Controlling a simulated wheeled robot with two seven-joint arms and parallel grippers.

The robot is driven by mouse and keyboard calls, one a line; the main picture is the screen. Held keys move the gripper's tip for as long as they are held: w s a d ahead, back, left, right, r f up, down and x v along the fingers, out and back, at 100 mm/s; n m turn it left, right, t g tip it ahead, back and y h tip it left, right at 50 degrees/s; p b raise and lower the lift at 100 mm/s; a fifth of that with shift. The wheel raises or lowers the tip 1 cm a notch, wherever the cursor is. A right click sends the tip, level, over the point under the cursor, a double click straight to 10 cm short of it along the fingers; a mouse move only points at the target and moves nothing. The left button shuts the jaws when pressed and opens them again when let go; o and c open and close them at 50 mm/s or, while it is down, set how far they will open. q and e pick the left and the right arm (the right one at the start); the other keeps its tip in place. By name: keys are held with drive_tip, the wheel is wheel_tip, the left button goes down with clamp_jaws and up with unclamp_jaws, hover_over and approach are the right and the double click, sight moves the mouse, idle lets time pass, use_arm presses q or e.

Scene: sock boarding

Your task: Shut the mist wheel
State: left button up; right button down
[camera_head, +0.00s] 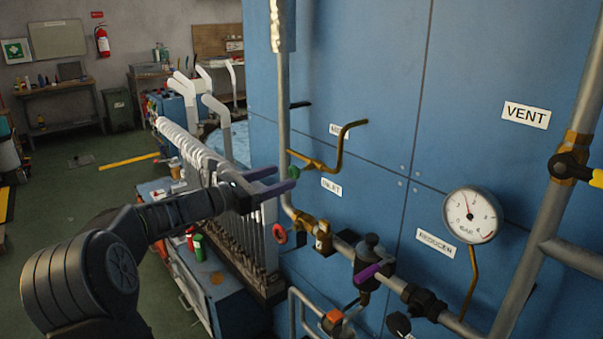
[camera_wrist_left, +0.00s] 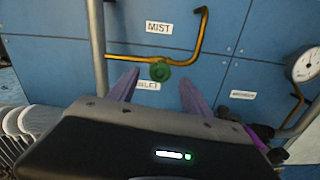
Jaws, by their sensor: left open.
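The mist wheel is a small green handwheel (camera_head: 293,172) on a thin brass pipe in front of the blue panel. In the left wrist view the green wheel (camera_wrist_left: 160,71) sits below the MIST label (camera_wrist_left: 159,28). My left gripper (camera_head: 287,178) is open, with its purple fingers pointing at the wheel. In the left wrist view the fingers (camera_wrist_left: 158,77) stand on either side of the wheel with gaps, near its level. Whether the wheel lies fully between them in depth I cannot tell. My right gripper is not in view.
A red handwheel (camera_head: 279,233) and a brass valve (camera_head: 322,238) sit below on the pipework. A row of white boarding forms (camera_head: 183,145) stands behind my left arm.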

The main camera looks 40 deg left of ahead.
sight(292, 174)
use_arm(q)
drive_tip(key=p+x, duration=0.2)
drive_tip(key=x, duration=0.5)
drive_tip(key=shift+w+d+f, duration=0.1)
drive_tip(key=shift+w+d, duration=0.05)
drive_tip(key=shift+w, duration=0.25)
drive_tip(key=shift+c, duration=0.3)
clamp_jaws()
